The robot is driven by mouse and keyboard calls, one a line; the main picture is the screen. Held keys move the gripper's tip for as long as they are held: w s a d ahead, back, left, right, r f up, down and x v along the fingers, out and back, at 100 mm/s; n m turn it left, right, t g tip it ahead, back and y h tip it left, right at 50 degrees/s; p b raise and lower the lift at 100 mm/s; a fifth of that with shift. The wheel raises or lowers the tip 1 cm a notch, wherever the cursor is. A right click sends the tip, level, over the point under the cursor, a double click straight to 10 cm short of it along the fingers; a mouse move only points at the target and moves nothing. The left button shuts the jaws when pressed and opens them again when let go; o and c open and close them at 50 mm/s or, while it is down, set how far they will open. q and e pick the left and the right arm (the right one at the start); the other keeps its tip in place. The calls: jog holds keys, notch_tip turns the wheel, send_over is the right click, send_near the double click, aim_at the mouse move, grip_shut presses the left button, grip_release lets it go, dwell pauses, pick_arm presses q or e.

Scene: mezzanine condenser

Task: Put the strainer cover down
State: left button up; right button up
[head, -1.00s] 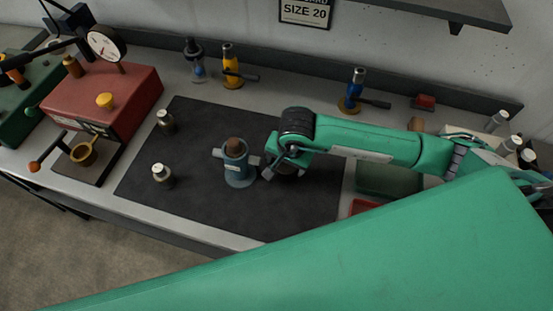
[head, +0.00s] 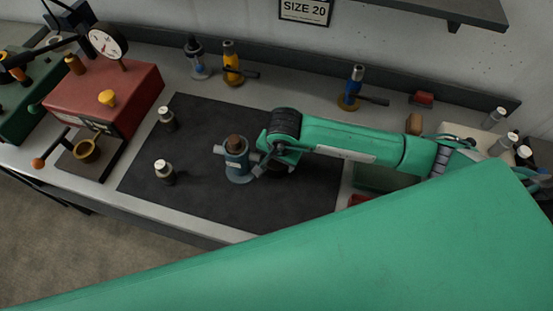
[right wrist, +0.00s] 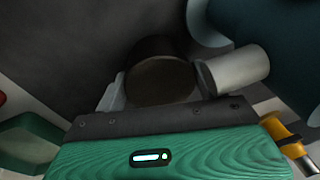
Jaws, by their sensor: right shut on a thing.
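The strainer body (head: 237,168) is a blue-grey upright fitting with side stubs and a brown top, standing on the dark mat (head: 205,200). My right gripper (head: 268,166) is just right of it, reaching down over the mat. It is shut on a dark round piece, which I take for the strainer cover (right wrist: 160,80). In the right wrist view, a pale grey cylinder (right wrist: 236,70) lies close to the cover's right side, with a teal body (right wrist: 275,30) beyond it. Whether the cover touches the mat is hidden. My left gripper is not in view.
Two small dark bottles (head: 164,172) stand on the mat's left part. A red gauge unit (head: 115,95) is at the left. Yellow (head: 231,66) and blue (head: 353,88) tools stand along the back. The front of the mat is clear.

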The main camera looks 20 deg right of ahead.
aim_at(280, 165)
jog(key=o, duration=1.1)
jog(key=shift+s+f, duration=0.15)
jog(key=shift+f, duration=0.05)
jog(key=shift+o, duration=0.2)
jog(key=shift+r+p, duration=0.75)
notch_tip(280, 165, up, 11)
jog(key=s+b, duration=0.1)
jog(key=b, duration=0.3)
jog(key=shift+s+d+r+b, duration=0.2)
jog(key=shift+s+b, duration=0.1)
jog(key=shift+s, duration=0.1)
